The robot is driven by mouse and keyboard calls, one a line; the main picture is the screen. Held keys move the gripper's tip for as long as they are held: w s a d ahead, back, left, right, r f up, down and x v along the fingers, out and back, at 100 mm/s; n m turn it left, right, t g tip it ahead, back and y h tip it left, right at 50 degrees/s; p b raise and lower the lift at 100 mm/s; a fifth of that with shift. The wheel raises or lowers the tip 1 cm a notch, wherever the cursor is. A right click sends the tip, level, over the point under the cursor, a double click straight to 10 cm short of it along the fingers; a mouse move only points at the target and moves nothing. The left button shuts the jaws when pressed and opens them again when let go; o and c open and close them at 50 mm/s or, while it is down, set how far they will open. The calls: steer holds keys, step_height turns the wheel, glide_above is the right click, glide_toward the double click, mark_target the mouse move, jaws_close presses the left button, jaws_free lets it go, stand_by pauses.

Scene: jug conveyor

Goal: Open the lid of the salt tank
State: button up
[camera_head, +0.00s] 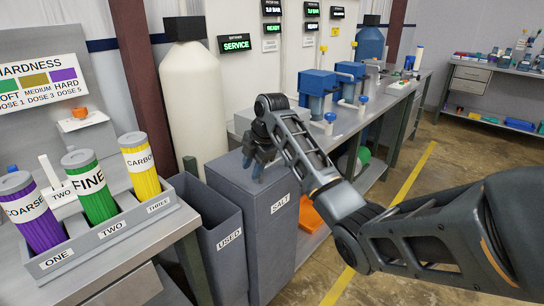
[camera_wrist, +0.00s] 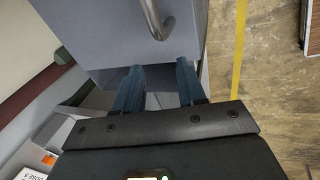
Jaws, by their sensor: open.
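The salt tank (camera_head: 282,222) is a grey box with a white SALT label on its front, standing in the middle of the head view. Its top looks closed, though my arm hides part of it. My gripper (camera_head: 257,162) points down just above the tank's top. In the wrist view a flat grey panel of the tank (camera_wrist: 105,35) fills the upper middle, with a curved metal handle (camera_wrist: 157,20) on it. My gripper's two blue fingers (camera_wrist: 158,86) are apart with nothing between them. The handle lies beyond the fingertips, and I see no contact with it.
An open grey USED bin (camera_head: 225,245) stands left of the tank. A rack (camera_head: 100,238) of COARSE, FINE and CARBON cartridges is farther left. A white cylinder (camera_head: 195,100) stands behind. A workbench (camera_head: 365,110) with blue pumps is right. Floor beyond the yellow line is clear.

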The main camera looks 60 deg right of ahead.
mark_target(272, 164)
steer(key=s+d+r+n+g, duration=0.1)
steer(key=s+d+r, duration=0.3)
steer(key=d+r, duration=0.3)
steer(key=shift+g, duration=0.3)
steer(key=f, duration=0.2)
steer(key=w+f+p, duration=0.1)
steer(key=f, duration=0.4)
steer(key=shift+w+d+f, duration=0.2)
steer(key=shift+w+d, duration=0.1)
steer(key=shift+d, duration=0.05)
steer(key=shift+c, duration=0.3)
jaws_close()
